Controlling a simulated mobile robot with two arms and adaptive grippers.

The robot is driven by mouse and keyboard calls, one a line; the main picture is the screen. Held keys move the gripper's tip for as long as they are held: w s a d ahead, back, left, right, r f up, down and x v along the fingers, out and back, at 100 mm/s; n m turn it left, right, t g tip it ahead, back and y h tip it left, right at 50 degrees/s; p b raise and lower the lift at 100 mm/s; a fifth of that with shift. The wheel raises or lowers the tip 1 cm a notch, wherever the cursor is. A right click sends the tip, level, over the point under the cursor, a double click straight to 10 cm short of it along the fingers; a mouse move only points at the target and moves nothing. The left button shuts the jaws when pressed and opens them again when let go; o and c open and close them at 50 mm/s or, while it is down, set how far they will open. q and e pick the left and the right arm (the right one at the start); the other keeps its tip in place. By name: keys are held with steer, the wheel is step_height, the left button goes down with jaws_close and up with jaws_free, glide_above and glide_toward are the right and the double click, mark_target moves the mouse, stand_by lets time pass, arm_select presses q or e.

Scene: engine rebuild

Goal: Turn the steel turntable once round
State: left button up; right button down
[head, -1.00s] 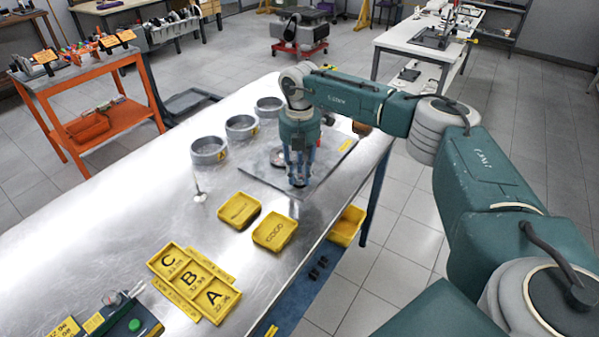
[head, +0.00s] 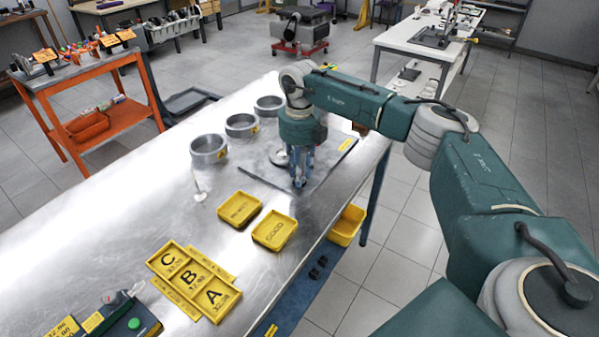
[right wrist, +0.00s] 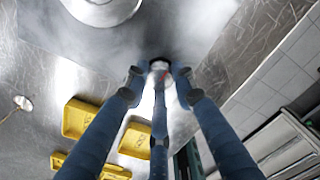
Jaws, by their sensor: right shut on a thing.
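A round pale steel disc, which I take for the turntable (head: 278,157), lies on a flat grey plate (head: 262,177) on the steel bench. My right gripper partly covers it in the head view. In the right wrist view a pale round disc (right wrist: 100,8) is cut off by the top edge. My right gripper (head: 299,182) points down over the plate, just in front of and to the right of the disc. Its fingers (right wrist: 159,68) close on a small dark round piece with a pale part, mostly hidden; I cannot tell what it is. My left gripper is not in view.
Three grey rings (head: 209,149) stand along the bench's far left side. Yellow trays (head: 274,246) and a lettered A, B, C tray (head: 190,279) lie nearer. The bench's right edge is close to the plate.

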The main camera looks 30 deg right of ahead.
steer(key=n, duration=0.3)
steer(key=shift+w+n, duration=0.1)
steer(key=shift+n, duration=0.3)
steer(key=shift+r+n, duration=0.1)
steer(key=shift+n, duration=1.7)
steer(key=shift+b, duration=0.3)
steer(key=c, duration=1.4)
jaws_free()
step_height(320, 180, up, 12)
